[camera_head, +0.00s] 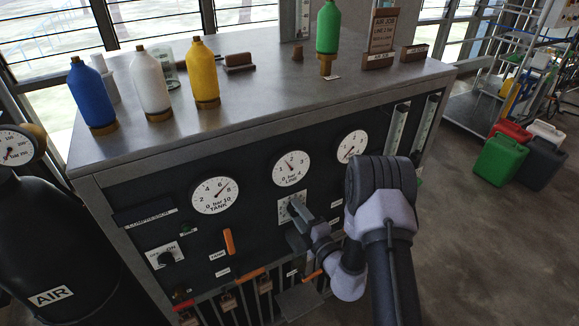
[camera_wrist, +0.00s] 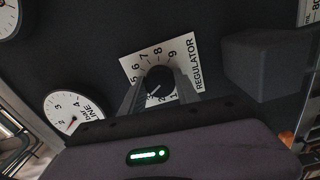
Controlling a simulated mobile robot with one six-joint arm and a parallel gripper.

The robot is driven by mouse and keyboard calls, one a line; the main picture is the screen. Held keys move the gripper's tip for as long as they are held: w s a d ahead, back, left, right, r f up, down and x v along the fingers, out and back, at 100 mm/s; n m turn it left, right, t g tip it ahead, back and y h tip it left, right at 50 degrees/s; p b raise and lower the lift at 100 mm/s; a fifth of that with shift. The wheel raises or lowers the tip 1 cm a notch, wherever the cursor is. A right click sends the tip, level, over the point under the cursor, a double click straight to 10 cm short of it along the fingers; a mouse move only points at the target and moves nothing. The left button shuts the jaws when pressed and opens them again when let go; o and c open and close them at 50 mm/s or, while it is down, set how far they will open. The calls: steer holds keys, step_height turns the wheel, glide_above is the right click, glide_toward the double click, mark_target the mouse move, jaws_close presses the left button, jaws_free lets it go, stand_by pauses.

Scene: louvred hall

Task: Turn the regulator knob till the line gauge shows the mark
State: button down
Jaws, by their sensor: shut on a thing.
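The regulator knob (camera_wrist: 158,81) is a black round knob on a white numbered plate labelled REGULATOR (camera_wrist: 184,57). My gripper (camera_wrist: 160,88) has its two dark fingers around the knob, one on each side, and is shut on it. In the head view my gripper (camera_head: 297,213) reaches the white plate (camera_head: 284,213) on the dark panel and mostly hides the knob. The line gauge (camera_head: 291,168) is a white round dial above the plate, its needle pointing up and left. It also shows partly in the wrist view (camera_wrist: 70,118); its exact reading is too small to tell.
The tank gauge (camera_head: 215,195) and a third gauge (camera_head: 351,146) flank the line gauge. An orange lever (camera_head: 229,241) and a switch (camera_head: 167,257) sit left of my gripper. A job board (camera_head: 382,31) and coloured bottles (camera_head: 203,72) stand on top. A dark block (camera_wrist: 264,66) juts beside the regulator.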

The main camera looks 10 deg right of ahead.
steer(key=c, duration=0.8)
jaws_free()
steer(key=shift+s, duration=0.1)
steer(key=b+v, duration=0.2)
steer(key=v, duration=0.4)
steer(key=shift+s+d, duration=0.1)
steer(key=shift+s, duration=0.3)
steer(key=p+v, duration=0.1)
steer(key=v, duration=1.1)
